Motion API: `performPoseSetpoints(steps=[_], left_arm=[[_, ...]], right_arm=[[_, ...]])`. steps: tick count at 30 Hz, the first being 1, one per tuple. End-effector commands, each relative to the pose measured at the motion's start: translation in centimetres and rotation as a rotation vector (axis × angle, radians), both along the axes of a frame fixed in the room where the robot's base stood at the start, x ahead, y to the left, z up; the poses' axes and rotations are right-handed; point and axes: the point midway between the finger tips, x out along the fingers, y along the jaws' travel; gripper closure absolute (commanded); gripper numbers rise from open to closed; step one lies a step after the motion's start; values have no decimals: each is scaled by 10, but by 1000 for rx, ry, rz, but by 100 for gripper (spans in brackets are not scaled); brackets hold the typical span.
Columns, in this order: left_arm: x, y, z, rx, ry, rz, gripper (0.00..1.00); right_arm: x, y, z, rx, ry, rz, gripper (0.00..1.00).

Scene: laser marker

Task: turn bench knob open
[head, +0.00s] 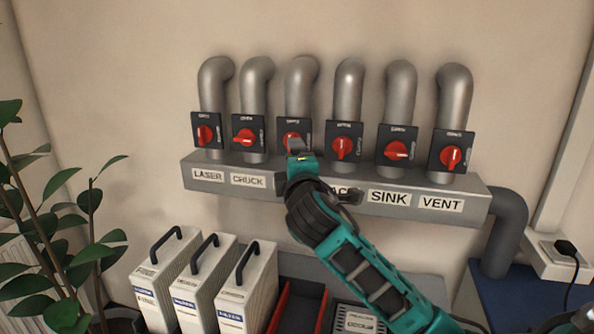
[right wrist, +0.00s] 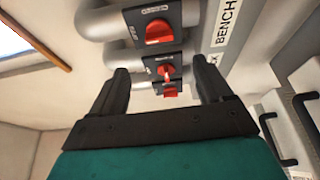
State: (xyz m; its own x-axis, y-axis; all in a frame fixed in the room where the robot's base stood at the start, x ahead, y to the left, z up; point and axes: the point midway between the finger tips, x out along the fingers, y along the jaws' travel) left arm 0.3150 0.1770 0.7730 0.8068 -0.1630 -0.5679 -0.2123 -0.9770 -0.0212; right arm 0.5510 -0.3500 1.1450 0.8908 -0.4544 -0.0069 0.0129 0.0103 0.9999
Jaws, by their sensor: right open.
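The bench knob (head: 291,138) is a red handle on a black plate, third from the left in the row of valves. My right gripper (head: 300,150) is in front of it and hides its lower part and the label below. In the right wrist view, the bench knob (right wrist: 159,28) is at the top, beside the label BENCH (right wrist: 227,22). The open right gripper (right wrist: 162,78) has empty space between its fingers, and the bench knob lies outside them in the picture. The knob's exact angle is hard to tell. My left gripper is not in view.
The chuck knob (head: 244,138) and the fourth valve's knob (head: 343,147) flank the bench valve closely. The grey manifold (head: 470,206) runs beneath the valves. White cases (head: 205,275) with black handles stand below left, by a plant (head: 60,220).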

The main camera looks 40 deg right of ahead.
Motion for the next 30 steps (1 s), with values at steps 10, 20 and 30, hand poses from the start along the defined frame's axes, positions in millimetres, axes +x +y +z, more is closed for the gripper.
performPoseSetpoints(steps=[10,20,30], left_arm=[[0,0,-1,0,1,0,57],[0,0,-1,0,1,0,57],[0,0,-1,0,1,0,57]], right_arm=[[-21,11,0,0,0,0,21],[-20,11,0,0,0,0,21],[-21,28,-51,112,51,73,21]])
